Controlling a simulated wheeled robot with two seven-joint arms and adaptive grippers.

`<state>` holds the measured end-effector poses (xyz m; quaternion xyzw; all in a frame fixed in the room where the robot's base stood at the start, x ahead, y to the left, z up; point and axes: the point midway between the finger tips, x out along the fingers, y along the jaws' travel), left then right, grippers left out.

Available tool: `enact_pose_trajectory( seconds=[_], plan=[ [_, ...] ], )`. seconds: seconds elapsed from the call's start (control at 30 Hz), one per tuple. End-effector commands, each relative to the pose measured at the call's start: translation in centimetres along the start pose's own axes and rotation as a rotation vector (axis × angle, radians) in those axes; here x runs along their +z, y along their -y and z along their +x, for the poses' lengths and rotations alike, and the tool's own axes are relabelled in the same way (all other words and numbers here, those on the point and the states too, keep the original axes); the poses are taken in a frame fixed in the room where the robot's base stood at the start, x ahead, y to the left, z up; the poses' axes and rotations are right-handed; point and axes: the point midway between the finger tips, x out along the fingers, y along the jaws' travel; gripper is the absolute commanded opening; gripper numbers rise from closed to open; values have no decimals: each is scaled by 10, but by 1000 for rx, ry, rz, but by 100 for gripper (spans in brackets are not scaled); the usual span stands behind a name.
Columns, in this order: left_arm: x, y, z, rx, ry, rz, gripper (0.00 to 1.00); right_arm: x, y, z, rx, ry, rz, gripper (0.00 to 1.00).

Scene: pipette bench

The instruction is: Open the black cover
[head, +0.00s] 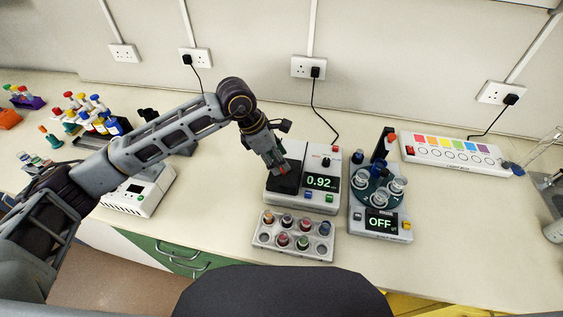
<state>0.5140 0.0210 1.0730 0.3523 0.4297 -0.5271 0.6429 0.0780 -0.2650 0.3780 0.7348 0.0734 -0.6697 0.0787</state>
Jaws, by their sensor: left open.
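The black cover (286,180) is a dark square piece on the left part of a white device (300,202), whose display reads 0.92. It appears to lie flat and closed. My left gripper (277,166) points down over the rear edge of the cover, with its fingertips at or just above it. I cannot tell whether they touch. The gripper is open, holds nothing that I can see, and hides part of the cover's back edge. My right gripper is not in view.
A tray of small capped vials (293,236) stands just in front of the device. A round tube holder (379,205) with an OFF display stands close on its right. A colored-label strip box (452,155) is farther right. Bottle racks (92,122) are at left. The right front bench is clear.

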Motion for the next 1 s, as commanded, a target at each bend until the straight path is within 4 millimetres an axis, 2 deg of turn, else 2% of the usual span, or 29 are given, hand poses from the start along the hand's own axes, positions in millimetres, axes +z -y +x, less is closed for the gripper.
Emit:
enact_pose_trajectory(
  seconds=[0.1, 0.3, 0.67, 0.77, 1.0],
  plan=[
    [1, 1, 14, -2, 0, 0, 44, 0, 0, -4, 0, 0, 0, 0],
    [0, 0, 28, -1, 0, 1, 44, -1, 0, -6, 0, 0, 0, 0],
    [0, 0, 32, -1, 0, 1, 44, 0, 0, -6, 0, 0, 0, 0],
    [0, 0, 31, -1, 0, 1, 34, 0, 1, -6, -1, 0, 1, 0],
    [0, 0, 31, 0, 0, 1, 3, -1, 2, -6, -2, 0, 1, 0]
  ],
)
